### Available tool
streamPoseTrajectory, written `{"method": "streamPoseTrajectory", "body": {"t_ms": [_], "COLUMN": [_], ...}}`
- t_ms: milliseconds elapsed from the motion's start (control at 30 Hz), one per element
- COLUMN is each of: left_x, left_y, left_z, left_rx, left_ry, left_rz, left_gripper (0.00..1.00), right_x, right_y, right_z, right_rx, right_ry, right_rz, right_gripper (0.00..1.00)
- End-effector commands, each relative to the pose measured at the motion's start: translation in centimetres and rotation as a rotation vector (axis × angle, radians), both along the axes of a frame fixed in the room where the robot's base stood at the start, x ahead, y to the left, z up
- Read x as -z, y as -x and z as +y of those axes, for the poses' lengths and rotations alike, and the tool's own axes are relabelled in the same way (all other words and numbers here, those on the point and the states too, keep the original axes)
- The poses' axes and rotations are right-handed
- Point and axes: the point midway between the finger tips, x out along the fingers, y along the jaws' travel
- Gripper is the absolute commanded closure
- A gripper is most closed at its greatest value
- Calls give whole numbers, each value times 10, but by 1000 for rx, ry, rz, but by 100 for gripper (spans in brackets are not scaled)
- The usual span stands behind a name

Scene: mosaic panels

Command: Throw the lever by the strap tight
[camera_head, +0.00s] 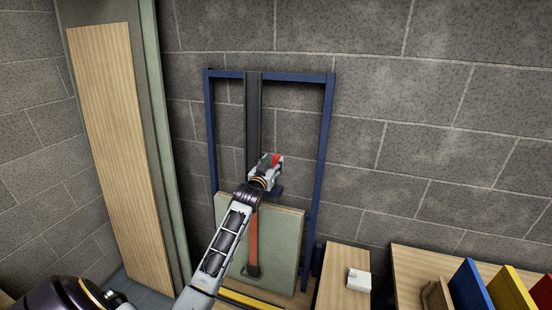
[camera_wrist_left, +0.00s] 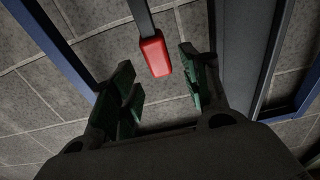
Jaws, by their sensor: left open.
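The lever shows a red grip (camera_wrist_left: 155,55) on a dark grey shaft in the left wrist view; a bit of its red shows in the head view (camera_head: 275,158). My left gripper (camera_head: 269,165) is open in front of the dark post (camera_head: 253,115). In the left wrist view the red grip appears between its two green-padded fingers (camera_wrist_left: 158,72), near the tips and closer to the right finger; contact cannot be told. The orange strap (camera_head: 252,240) runs down over a pale green panel (camera_head: 286,240), partly hidden by my left arm. My right gripper is out of view.
A blue frame (camera_head: 325,130) stands against the grey block wall around the post. A tall wood-faced panel (camera_head: 118,140) stands at left. At lower right are a wooden surface with a white block (camera_head: 358,280) and a table with blue (camera_head: 470,285) and yellow (camera_head: 510,288) panels.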

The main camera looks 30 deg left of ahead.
Motion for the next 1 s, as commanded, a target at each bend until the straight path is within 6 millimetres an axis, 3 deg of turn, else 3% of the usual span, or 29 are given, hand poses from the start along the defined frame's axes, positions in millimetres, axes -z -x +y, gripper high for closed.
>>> {"method": "streamPoseTrajectory", "body": {"t_ms": [500, 1000], "left_x": [-1, 0], "left_y": [-39, -45], "left_z": [10, 11], "left_rx": [-1, 0], "left_ry": [-1, -1], "left_rz": [1, 0], "left_gripper": [54, 54], "right_x": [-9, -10], "right_y": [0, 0], "right_z": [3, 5], "right_rx": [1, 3], "right_ry": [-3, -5], "right_rz": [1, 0], "right_gripper": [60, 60]}}
